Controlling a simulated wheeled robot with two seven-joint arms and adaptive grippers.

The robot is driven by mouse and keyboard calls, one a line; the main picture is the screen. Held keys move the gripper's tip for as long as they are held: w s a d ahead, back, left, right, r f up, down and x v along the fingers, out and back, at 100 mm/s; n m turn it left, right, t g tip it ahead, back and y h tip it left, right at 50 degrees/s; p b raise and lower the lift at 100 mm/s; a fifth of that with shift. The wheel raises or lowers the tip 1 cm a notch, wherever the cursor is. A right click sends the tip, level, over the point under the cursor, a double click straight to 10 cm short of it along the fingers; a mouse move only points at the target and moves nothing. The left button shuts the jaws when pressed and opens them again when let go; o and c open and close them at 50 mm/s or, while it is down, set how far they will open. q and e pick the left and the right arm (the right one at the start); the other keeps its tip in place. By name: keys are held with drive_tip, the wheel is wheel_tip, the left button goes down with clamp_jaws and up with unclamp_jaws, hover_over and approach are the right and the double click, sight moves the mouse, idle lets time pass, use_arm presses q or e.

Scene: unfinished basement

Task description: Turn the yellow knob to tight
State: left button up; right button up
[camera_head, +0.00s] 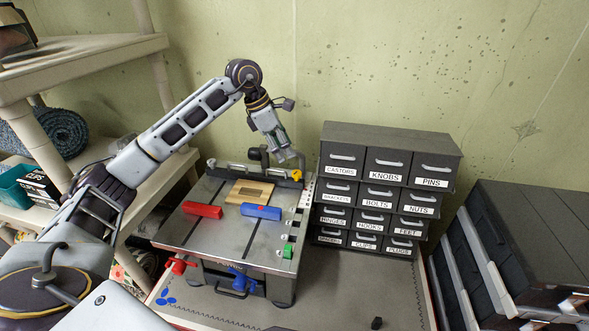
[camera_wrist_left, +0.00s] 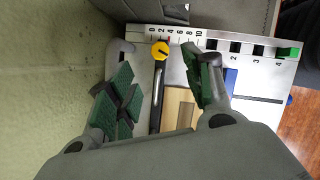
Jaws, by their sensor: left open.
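The yellow knob (camera_head: 297,175) sits at the back right corner of a grey metal machine table (camera_head: 240,225), at the end of a rail. In the left wrist view the knob (camera_wrist_left: 160,50) is round with a dark slot mark, beside a printed number scale (camera_wrist_left: 178,32). My left gripper (camera_head: 289,157) is above and just behind the knob, pointing down. In the wrist view its green-padded fingers (camera_wrist_left: 157,72) are spread, with the knob showing between their tips. They look apart from it. My right gripper is not in view.
A red block (camera_head: 202,210), a blue block (camera_head: 261,211) and a wooden piece (camera_head: 250,192) lie on the table. A labelled drawer cabinet (camera_head: 388,139) stands close on the right. The wall (camera_head: 400,60) is behind. Shelves (camera_head: 80,55) stand left; the grey bench (camera_head: 350,290) has free room in front.

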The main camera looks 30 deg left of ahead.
sight(296, 172)
use_arm(q)
drive_tip(key=p+x, duration=0.1)
drive_tip(key=x, duration=0.8)
drive_tip(key=shift+f, duration=0.35)
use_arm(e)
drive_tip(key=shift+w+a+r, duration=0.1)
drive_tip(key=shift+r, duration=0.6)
use_arm(q)
drive_tip(key=c, duration=1)
